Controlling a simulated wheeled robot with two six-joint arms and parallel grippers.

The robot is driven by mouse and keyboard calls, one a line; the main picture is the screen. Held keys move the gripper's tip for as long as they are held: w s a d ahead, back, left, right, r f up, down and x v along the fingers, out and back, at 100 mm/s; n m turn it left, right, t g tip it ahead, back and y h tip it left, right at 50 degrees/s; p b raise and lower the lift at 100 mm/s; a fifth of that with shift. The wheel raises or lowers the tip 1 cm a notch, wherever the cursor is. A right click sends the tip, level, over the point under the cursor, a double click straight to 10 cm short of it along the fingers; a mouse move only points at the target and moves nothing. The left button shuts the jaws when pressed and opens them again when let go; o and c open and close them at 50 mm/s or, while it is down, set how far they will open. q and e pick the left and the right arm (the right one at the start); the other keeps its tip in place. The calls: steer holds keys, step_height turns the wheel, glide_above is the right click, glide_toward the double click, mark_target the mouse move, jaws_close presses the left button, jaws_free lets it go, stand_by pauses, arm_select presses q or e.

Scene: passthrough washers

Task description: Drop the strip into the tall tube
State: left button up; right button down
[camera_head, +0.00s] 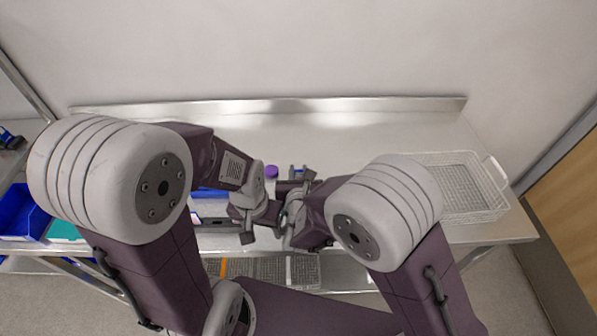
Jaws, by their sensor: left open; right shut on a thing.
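My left gripper (262,231) is open, low over the front part of the steel bench. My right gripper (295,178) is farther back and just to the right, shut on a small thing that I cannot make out. The two grippers are close together, and the wrists hide much of the bench between them. A small round purple object (271,171) shows just left of the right gripper; I cannot tell what it is. I cannot clearly pick out the strip or the tall tube.
The steel bench (390,135) is clear at the back. A white wire basket (470,157) stands at its right end. A blue bin (20,212) is at the far left. A blue item (209,192) lies partly behind my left arm. Racks (255,268) show below the front edge.

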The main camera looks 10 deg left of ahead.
arm_select(q)
steer(key=shift+f+b, duration=1.6)
steer(key=shift+f, duration=0.15)
steer(key=shift+r, duration=0.1)
arm_select(e)
step_height(320, 180, down, 3)
steer(key=c, duration=1.2)
jaws_free()
steer(key=shift+o, duration=0.4)
steer(key=o, duration=0.4)
arm_select(q)
step_height(320, 180, up, 4)
steer(key=p, duration=0.4)
steer(key=shift+r+p, duration=0.25)
steer(key=shift+p, duration=0.05)
arm_select(e)
step_height(320, 180, up, 7)
